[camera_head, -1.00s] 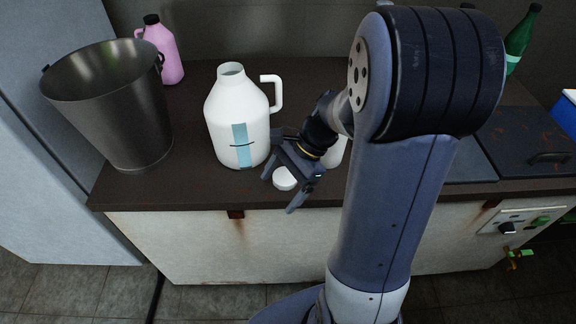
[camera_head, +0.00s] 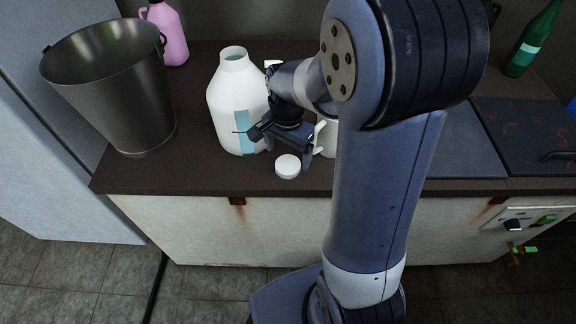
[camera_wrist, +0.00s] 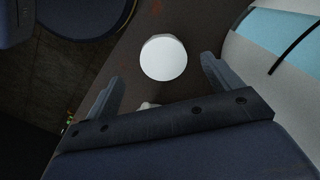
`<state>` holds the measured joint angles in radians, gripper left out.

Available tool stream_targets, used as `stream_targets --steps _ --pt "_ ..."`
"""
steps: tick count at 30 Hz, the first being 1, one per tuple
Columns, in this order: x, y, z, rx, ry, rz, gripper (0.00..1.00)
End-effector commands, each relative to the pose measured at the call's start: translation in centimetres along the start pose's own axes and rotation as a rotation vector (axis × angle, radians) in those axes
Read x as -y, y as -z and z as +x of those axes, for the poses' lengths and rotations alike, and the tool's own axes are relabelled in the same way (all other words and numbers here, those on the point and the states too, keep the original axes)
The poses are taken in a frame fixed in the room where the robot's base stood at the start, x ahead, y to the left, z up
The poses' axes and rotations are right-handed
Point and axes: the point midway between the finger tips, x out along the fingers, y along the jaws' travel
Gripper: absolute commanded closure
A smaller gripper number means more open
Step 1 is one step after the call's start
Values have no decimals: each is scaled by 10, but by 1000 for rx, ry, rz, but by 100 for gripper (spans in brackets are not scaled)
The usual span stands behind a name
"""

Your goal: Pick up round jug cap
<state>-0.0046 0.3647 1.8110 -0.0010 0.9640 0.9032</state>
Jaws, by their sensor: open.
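The round jug cap (camera_head: 288,166) is a small white disc lying flat on the dark counter near its front edge. In the wrist view the cap (camera_wrist: 163,58) lies beyond the fingertips, between their lines and a little toward the right finger. My gripper (camera_head: 286,147) is open and empty, just behind the cap in the head view; it also shows in the wrist view (camera_wrist: 158,75) with its fingers spread. The white jug (camera_head: 234,100) with a pale blue stripe stands upright and uncapped just left of my gripper. Its handle is mostly hidden by my arm.
A metal bucket (camera_head: 118,90) stands at the left, with a pink bottle (camera_head: 170,35) behind it. Another white object (camera_head: 328,138) is partly hidden behind my arm. A green bottle (camera_head: 533,40) stands at the back right. The counter's front edge (camera_head: 215,193) runs close to the cap.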

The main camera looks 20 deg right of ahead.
Motion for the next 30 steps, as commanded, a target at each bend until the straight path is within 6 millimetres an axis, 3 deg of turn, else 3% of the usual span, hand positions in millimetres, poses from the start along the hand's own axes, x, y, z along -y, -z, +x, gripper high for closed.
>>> stream_targets --steps 9,18,30 --pt "3 7 44 3 -3 1 14" --pt "3 7 48 1 -1 1 14" --pt "3 7 48 2 -1 1 46"
